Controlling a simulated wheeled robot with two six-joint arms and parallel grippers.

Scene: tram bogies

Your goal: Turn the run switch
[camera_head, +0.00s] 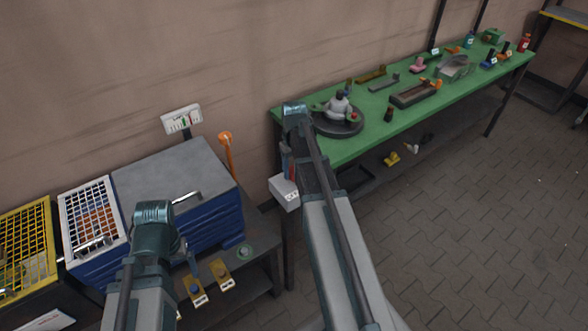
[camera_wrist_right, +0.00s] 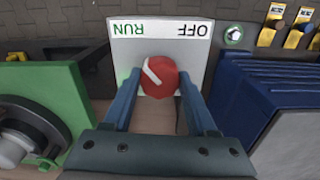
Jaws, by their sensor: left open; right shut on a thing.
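The run switch is a red round knob (camera_wrist_right: 160,78) on a white panel (camera_wrist_right: 203,52), seen upside down in the right wrist view. The panel reads RUN in green at left and OFF in black at right. The knob's white mark slants to its upper left, on the RUN side. My right gripper (camera_wrist_right: 160,90) is shut on the knob, one blue finger on each side. In the head view the white switch box (camera_head: 284,190) is beside my right gripper (camera_head: 289,165), and my arm partly hides it. My left gripper (camera_head: 186,252) is open, mostly hidden behind its wrist, away from the switch.
A green bench (camera_head: 350,146) with a round turntable (camera_head: 340,124) and several parts stands right of the switch. A blue cabinet (camera_head: 215,219) with a grey top stands left. Yellow tagged items (camera_head: 221,273) lie below the cabinet's front. Open floor lies at right.

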